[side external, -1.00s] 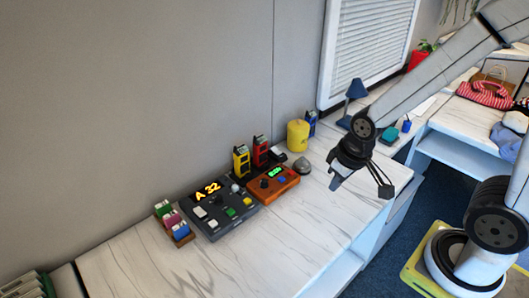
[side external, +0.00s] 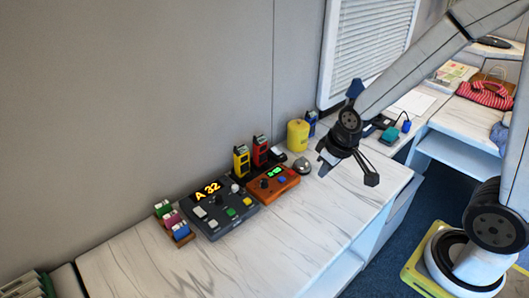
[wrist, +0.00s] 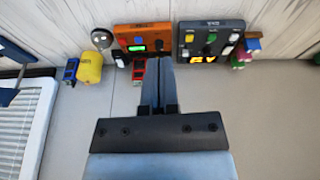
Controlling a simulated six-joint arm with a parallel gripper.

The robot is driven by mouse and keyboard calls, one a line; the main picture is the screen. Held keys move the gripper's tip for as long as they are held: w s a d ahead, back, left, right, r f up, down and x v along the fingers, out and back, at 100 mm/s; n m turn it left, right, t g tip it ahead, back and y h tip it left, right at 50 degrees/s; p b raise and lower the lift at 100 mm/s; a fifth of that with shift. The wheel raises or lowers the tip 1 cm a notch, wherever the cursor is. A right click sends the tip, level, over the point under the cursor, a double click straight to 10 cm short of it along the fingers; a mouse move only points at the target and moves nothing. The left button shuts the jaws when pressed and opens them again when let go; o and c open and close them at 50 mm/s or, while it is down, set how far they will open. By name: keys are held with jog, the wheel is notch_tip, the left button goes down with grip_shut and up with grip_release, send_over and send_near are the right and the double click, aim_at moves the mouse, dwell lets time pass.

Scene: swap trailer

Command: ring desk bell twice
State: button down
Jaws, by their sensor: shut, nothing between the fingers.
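The desk bell (side external: 301,166) is a small silver dome on a dark base, standing on the marbled counter right of the orange box. It also shows in the wrist view (wrist: 101,39), at the upper left. My gripper (side external: 323,172) is just right of the bell in the side view, apart from it as far as I can tell. In the wrist view my gripper (wrist: 158,82) has its fingers together, with nothing between them. The bell is not hidden in either view.
An orange box (side external: 272,182) with a green display and a dark box (side external: 222,210) reading "A 32" stand left of the bell. A yellow canister (side external: 298,135) and red (side external: 260,150) and yellow (side external: 241,160) devices stand behind. The counter's front (side external: 330,215) is clear.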

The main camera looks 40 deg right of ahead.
jog(key=w+d+f+n+t+h, duration=0.1)
jog(key=w+d+f, duration=0.1)
jog(key=w+d, duration=0.4)
jog(key=w+d+f+n+t, duration=0.15)
jog(key=w+d, duration=0.25)
jog(key=w, duration=0.4)
jog(key=n+t+h, duration=0.1)
jog(key=n+t, duration=0.1)
jog(key=t, duration=0.1)
send_over(304, 159)
notch_tip(304, 159, down, 5)
jog(key=shift+d+f, duration=0.15)
jog(key=shift+f, duration=0.1)
jog(key=shift+f, duration=4.3)
